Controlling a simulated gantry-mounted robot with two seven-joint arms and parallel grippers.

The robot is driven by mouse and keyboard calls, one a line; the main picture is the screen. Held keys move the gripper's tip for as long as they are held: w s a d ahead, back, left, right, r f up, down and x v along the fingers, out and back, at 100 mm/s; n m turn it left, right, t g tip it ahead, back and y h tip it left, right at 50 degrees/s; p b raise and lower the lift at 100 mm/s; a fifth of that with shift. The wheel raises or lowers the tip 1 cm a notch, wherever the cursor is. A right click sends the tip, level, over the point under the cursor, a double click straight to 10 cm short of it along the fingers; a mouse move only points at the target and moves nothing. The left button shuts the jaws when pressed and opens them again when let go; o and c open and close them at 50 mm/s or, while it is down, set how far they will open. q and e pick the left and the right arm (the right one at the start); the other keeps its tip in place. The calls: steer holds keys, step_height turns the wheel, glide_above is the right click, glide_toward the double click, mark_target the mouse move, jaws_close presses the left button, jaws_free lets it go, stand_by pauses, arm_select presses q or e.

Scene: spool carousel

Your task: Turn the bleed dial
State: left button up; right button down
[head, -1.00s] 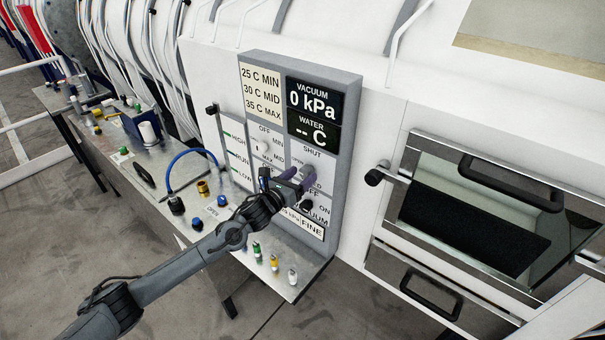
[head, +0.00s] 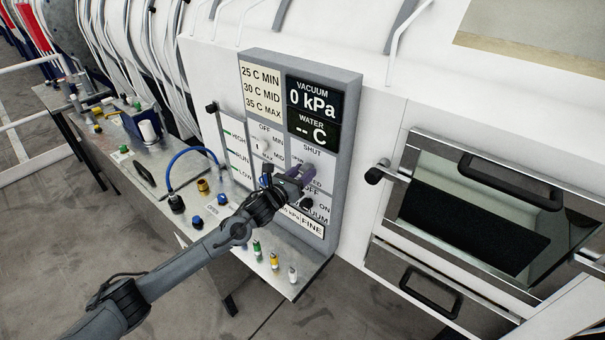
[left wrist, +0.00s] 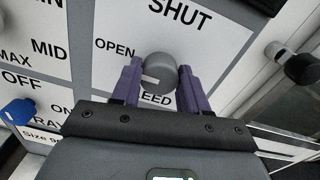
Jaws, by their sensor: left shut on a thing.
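The bleed dial (left wrist: 158,70) is a round grey knob on the white control panel, with SHUT printed above it, OPEN at its upper left and BLEED, partly covered, below. A short pale mark on the knob lies on its left side, toward the OPEN side. My left gripper (head: 300,173) has its purple fingers on both sides of the knob and is shut on it; the left wrist view also shows its fingers (left wrist: 160,75). In the head view the fingers hide most of the dial. My right gripper is not in view.
The panel's display (head: 312,113) reads 0 kPa vacuum and "-- C" water. A black knob (head: 306,203) sits just below the gripper, and a blue knob (left wrist: 18,112) lies left of it. A metal shelf (head: 290,287) with small coloured fittings stands below the panel. Drawers with black handles (head: 510,182) are at right.

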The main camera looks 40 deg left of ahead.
arm_select(q)
steer(key=shift+n, duration=0.3)
steer(key=n, duration=0.4)
steer(key=shift+a, duration=0.1)
steer(key=n, duration=0.5)
steer(key=shift+n+p, duration=0.3)
steer(key=shift+n, duration=0.1)
steer(key=n+p, duration=0.1)
steer(key=n, duration=0.4)
steer(key=n+p, duration=0.1)
steer(key=n, duration=0.3)
steer(key=shift+n, duration=0.5)
steer(key=shift+f+h, duration=0.1)
steer(key=shift+h, duration=0.3)
